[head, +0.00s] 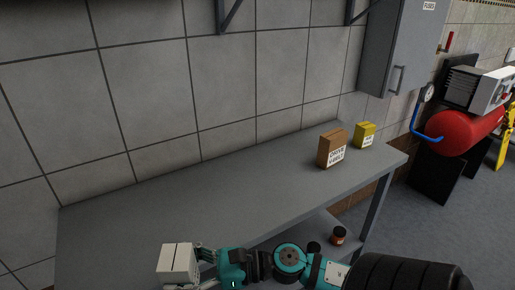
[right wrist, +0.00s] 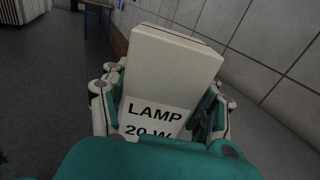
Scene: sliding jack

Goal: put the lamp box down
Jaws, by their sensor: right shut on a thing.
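The white lamp box (head: 177,264) is at the bottom of the head view, in front of the grey workbench (head: 160,215) in the picture. My right gripper (head: 196,266) comes in from the right and is shut on it. In the right wrist view the lamp box (right wrist: 170,70) stands between the two fingers, its label reading "LAMP 20 W" toward the camera. The head view does not clearly show whether the box's underside touches anything. My left gripper is not in view.
A brown box (head: 331,149) and a yellow box (head: 365,134) stand at the bench's far right end. The bench's left and middle are bare. A small dark jar (head: 338,235) is on the lower shelf (head: 318,246). A grey fuse cabinet (head: 397,45) hangs on the wall.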

